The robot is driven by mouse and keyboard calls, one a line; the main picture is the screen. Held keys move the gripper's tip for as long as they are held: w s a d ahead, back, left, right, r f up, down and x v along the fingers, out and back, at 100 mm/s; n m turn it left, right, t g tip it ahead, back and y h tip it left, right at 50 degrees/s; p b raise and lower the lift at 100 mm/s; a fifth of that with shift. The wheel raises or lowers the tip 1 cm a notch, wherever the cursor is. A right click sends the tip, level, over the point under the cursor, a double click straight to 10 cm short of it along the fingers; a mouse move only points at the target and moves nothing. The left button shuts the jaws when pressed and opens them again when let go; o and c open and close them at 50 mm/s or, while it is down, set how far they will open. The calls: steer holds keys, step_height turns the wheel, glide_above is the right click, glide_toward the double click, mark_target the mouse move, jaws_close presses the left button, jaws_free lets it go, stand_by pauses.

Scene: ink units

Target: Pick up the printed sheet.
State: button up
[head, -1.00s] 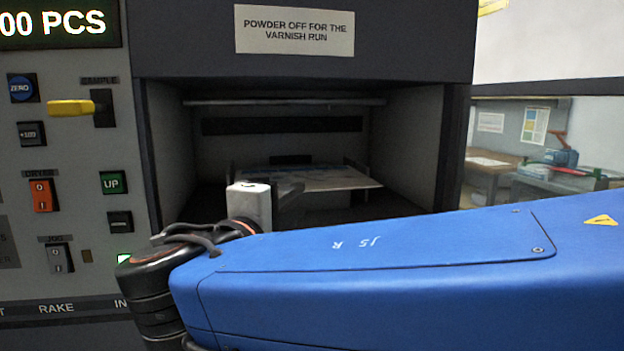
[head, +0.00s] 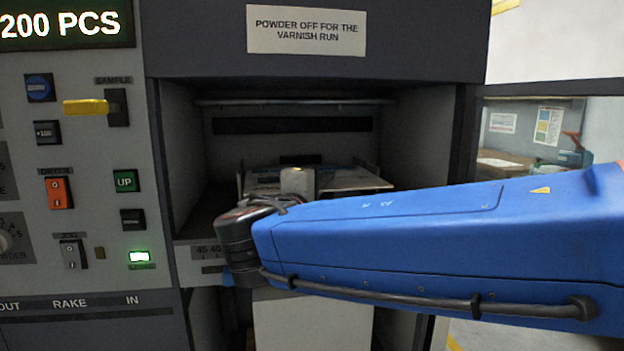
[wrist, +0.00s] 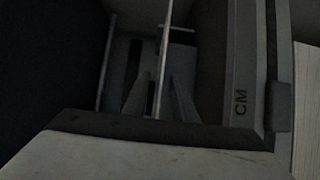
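The printed sheet (head: 352,182) lies nearly flat inside the recessed bay of the press unit, with its front part partly hidden behind my gripper and arm. In the dark wrist view, a thin pale strip that looks like the sheet (wrist: 164,55) edge-on runs between the two fingers. My gripper (wrist: 160,82) has its fingers apart, one on each side of that strip, with gaps visible. In the head view only the pale gripper body (head: 297,182) shows at the sheet's front; the fingers are hidden.
The bay has side walls (head: 425,140) and a crossbar (head: 290,102) near its top. A ledge with a centimetre scale (head: 208,252) runs below the opening. A control panel (head: 80,200) with a yellow lever (head: 86,106) stands left. A pale panel (head: 312,322) is below.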

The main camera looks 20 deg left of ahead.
steer(key=shift+w, duration=0.9)
jaws_close()
